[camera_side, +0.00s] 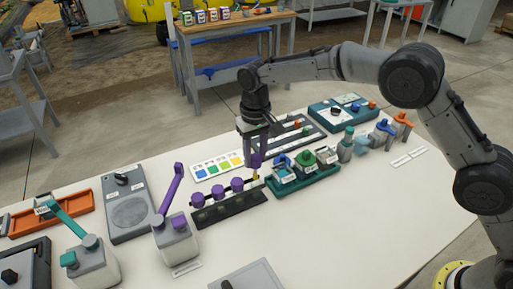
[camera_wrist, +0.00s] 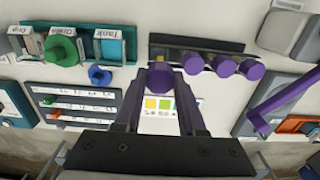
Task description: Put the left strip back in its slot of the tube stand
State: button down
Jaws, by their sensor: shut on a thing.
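My gripper (camera_side: 256,155) is shut on a purple-capped strip (camera_side: 255,161), which also shows between my fingers in the wrist view (camera_wrist: 159,82). A small yellow part of it shows below the cap. The strip is over the right end of the black tube stand (camera_side: 228,209). In the wrist view the stand (camera_wrist: 197,45) lies just beyond the fingertips, and the strip is at its left end. Its cap sits higher than the other three purple caps (camera_side: 218,191) in the stand. I cannot tell whether its lower tip touches the slot.
A green tray (camera_side: 305,181) with labelled holders stands close to the stand's right end. A white colour card (camera_side: 217,168) lies behind the stand. A grey box with a raised purple lever (camera_side: 171,188) stands at the stand's left. The table in front is mostly clear.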

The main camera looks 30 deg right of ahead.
aim_at(256, 179)
jog(key=shift+f, duration=2.8)
jog(key=shift+c, duration=2)
grip_release()
jog(key=shift+r, duration=0.15)
jog(key=shift+r, duration=3.4)
